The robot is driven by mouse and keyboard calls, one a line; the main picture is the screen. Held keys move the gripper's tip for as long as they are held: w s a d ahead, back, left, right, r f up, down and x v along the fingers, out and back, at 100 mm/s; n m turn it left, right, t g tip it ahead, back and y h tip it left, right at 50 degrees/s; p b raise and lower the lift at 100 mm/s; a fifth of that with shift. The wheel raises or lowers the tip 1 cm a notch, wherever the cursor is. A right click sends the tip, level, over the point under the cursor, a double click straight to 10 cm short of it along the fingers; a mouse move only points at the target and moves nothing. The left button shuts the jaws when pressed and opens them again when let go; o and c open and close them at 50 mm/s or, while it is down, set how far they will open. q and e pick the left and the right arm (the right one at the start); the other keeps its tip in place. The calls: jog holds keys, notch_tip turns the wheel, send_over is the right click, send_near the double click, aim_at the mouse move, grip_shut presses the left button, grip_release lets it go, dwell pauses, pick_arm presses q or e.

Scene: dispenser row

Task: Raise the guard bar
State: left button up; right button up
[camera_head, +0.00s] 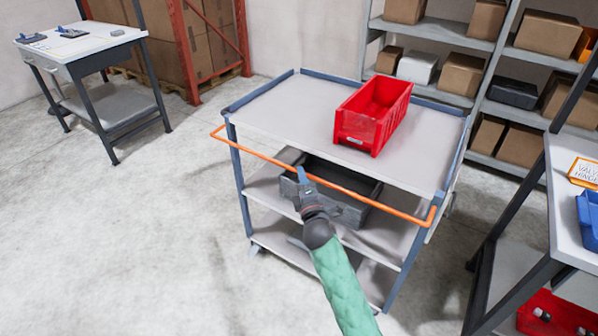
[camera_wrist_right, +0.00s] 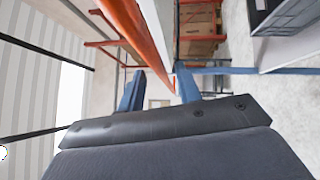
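The orange guard bar (camera_head: 365,192) runs along the near side of the grey cart (camera_head: 270,115), below the level of its top. My right gripper (camera_head: 301,171) is at the bar, left of its middle, with its arm reaching in from below. In the right wrist view, the blue fingers of my right gripper (camera_wrist_right: 160,88) stand apart. The orange bar (camera_wrist_right: 140,35) runs down toward the gap between them. Whether a finger touches the bar cannot be told. My left gripper is not in view.
A red bin (camera_head: 372,115) stands on the cart's top, and a dark bin (camera_head: 345,205) on its middle shelf. Shelving (camera_head: 455,40) with boxes stands behind. A table (camera_head: 75,45) is at left, a workbench (camera_head: 570,220) at right. The floor at left is clear.

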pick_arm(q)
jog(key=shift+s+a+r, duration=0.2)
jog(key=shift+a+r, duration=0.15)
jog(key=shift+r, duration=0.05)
pick_arm(e)
jog(key=shift+x, duration=1.35)
grip_shut()
pick_arm(q)
jog(key=shift+p, duration=0.3)
pick_arm(e)
jog(key=shift+d, duration=0.1)
